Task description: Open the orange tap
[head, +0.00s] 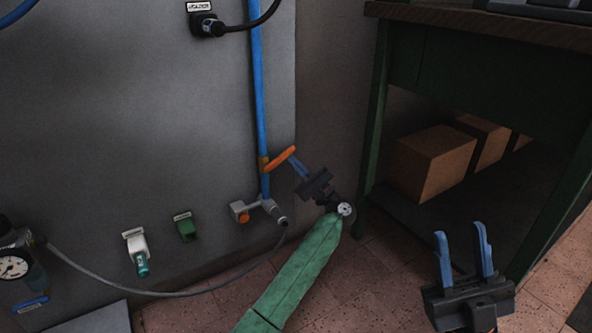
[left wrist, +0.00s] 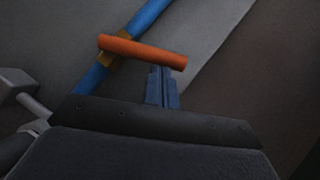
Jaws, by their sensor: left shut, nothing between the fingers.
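The orange tap (head: 279,158) is a lever handle on a brass fitting (head: 263,164) of the vertical blue pipe (head: 259,95). The lever sticks out to the right, across the pipe. In the left wrist view the orange lever (left wrist: 140,51) lies across the blue pipe (left wrist: 93,80), its free end at the right. My left gripper (head: 297,166) is shut and empty, its blue fingertips just below the lever's free end. The left wrist view shows the fingertips (left wrist: 161,72) close against it; I cannot tell whether they touch. My right gripper (head: 462,250) is open and empty at the lower right.
A grey cabinet wall (head: 120,110) stands behind the pipe. A metal fitting with an orange knob (head: 243,216) sits at the pipe's foot. A green workbench (head: 405,60) with cardboard boxes (head: 432,160) on its lower shelf stands at the right. A pressure gauge (head: 14,266) is at the far left.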

